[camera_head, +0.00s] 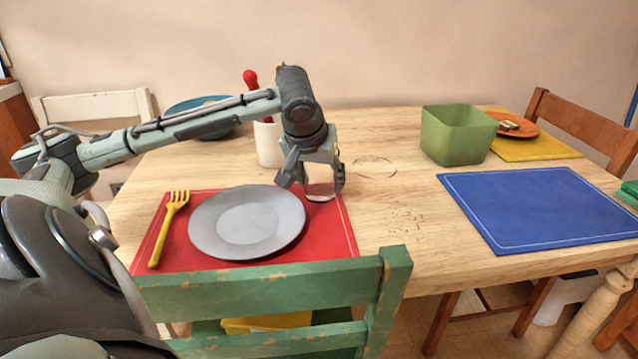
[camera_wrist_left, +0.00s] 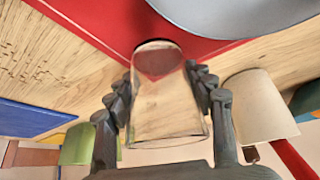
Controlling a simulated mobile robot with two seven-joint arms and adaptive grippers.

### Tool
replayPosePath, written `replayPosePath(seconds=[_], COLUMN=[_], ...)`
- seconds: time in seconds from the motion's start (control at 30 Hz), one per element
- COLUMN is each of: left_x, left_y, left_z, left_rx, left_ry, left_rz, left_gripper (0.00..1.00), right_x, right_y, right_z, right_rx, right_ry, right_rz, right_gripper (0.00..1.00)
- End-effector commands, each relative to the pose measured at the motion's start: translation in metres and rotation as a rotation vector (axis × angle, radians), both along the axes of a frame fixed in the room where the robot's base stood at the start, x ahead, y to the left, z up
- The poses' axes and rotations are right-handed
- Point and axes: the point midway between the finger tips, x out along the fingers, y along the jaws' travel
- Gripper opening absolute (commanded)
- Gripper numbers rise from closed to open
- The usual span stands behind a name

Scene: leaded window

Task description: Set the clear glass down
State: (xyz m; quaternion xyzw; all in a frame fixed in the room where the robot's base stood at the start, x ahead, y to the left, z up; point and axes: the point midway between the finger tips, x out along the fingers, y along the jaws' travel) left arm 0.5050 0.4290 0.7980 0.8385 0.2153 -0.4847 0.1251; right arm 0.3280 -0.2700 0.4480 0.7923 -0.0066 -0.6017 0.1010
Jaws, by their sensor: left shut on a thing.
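The clear glass (camera_head: 320,183) is between the fingers of my left gripper (camera_head: 314,178), at the far right corner of the red placemat (camera_head: 343,236). My left gripper is shut on it. In the left wrist view the see-through glass (camera_wrist_left: 165,100) sits between both fingers of the left gripper (camera_wrist_left: 160,98), with red placemat and wood showing through it. The glass looks upright in the head view. I cannot tell whether its base touches the placemat. My right gripper is in neither view.
A grey plate (camera_head: 246,222) and a yellow fork (camera_head: 169,228) lie on the red placemat. A white cup (camera_head: 268,145) with a red-handled thing stands behind the gripper. A green bin (camera_head: 457,137) and a blue placemat (camera_head: 540,208) are to the right. A green chair (camera_head: 270,290) stands in front.

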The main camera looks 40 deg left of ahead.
Motion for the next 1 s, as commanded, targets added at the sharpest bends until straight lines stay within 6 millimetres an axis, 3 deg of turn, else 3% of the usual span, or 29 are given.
replayPosePath(seconds=[0.3,0.33,0.47,0.8,1.0], left_x=[0.000,-0.001,-0.001,-0.001,-0.011], left_y=[0.000,0.000,0.000,0.000,-0.006], left_z=[0.000,-0.001,-0.001,0.001,0.025], left_rx=[0.000,0.000,0.000,0.000,0.001], left_ry=[0.001,0.002,0.002,0.001,-0.002], left_rz=[0.000,0.000,0.000,0.000,0.000], left_gripper=[0.17,0.57,0.73,0.75,0.75], right_x=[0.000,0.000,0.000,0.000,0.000], right_y=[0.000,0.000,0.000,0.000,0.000], right_z=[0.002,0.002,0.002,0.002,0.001], right_rx=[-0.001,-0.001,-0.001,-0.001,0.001], right_ry=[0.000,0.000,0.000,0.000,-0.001], right_rz=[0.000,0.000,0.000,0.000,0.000], right_gripper=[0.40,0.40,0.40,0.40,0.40])
